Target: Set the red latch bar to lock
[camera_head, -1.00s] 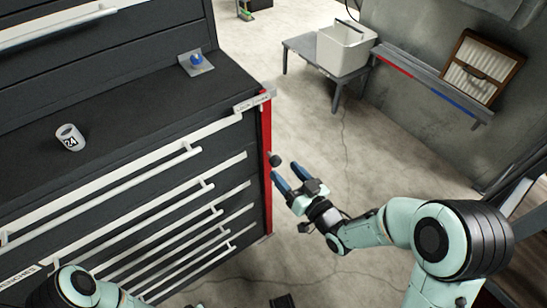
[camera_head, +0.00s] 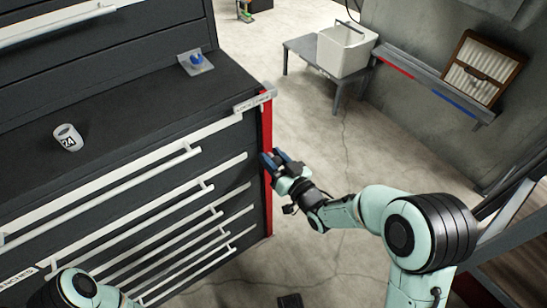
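The red latch bar (camera_head: 267,208) stands upright along the right front edge of the dark tool cabinet. A small label plate (camera_head: 252,103) with tiny lettering sits at its top, too small to read surely. My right gripper (camera_head: 273,157) is at the bar's upper half, its blue fingers on either side of where the bar's dark round knob is. The fingers mostly hide the knob, so I cannot tell whether they press on it. My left arm shows at the bottom left, but its gripper is out of view.
The cabinet has several drawers with long pale handles (camera_head: 130,185). On its top are a white cup marked 24 (camera_head: 68,138) and a metal bracket with a blue knob (camera_head: 196,62). A grey table (camera_head: 310,50) with a white bin (camera_head: 345,48) stands behind. Floor right of the cabinet is clear.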

